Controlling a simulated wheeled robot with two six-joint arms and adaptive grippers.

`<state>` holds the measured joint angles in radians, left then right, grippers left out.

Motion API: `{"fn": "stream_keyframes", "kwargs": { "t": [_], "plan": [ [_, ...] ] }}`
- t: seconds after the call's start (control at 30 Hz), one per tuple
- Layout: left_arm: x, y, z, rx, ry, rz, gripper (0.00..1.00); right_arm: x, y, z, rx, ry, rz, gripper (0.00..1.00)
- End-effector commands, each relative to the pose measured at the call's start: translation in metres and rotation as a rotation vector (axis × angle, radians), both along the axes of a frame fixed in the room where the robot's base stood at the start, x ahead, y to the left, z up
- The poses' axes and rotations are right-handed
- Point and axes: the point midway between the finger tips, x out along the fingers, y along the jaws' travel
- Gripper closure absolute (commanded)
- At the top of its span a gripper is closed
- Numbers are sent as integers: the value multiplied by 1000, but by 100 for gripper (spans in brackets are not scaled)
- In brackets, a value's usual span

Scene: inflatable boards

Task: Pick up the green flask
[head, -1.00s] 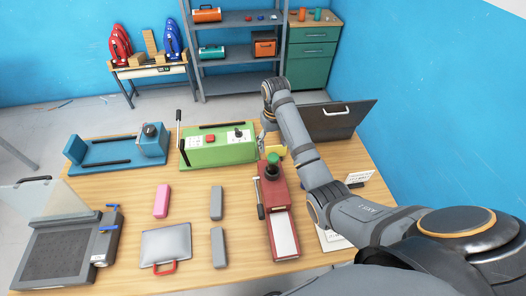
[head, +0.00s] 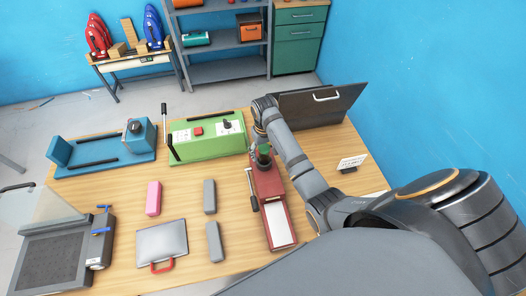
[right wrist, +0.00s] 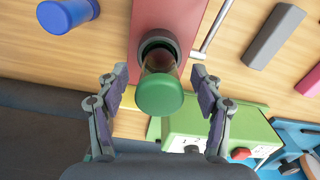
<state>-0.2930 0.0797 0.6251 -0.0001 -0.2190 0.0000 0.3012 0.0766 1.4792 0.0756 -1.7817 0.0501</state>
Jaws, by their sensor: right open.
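The green flask (head: 264,150) stands in the dark round collar of a red device (head: 272,205) on the wooden table. In the right wrist view the flask (right wrist: 160,95) points its green cap at the camera, with a dark, see-through body below. My right gripper (right wrist: 160,78) is open, one finger on each side of the flask, with gaps between fingers and flask. In the head view my right gripper (head: 256,141) is just behind the flask and partly hidden by my arm. My left gripper is not in view.
A blue-capped object (right wrist: 68,14) lies left of the flask in the wrist view. A green device (head: 208,138), a blue device (head: 105,150), grey blocks (head: 209,197) and a pink block (head: 154,198) share the table. A dark panel (head: 318,105) stands behind my right arm.

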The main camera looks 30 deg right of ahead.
Motion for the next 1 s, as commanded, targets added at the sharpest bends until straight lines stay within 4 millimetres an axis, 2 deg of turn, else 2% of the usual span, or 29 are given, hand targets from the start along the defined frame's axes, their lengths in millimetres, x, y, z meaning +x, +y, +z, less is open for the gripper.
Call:
{"fn": "stream_keyframes", "kwargs": {
  "t": [0.03,0.1,0.27,0.7,1.0],
  "plan": [
    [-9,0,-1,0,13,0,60,-2,1,-3,0,0,0,33],
    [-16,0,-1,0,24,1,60,-3,1,-5,0,-1,0,33],
    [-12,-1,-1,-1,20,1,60,-2,1,-4,0,-1,-1,34],
    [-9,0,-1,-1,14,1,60,-2,0,-5,-1,-1,-1,94],
    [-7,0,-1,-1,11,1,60,-1,0,-3,-1,-2,-1,96]
  ]
}}
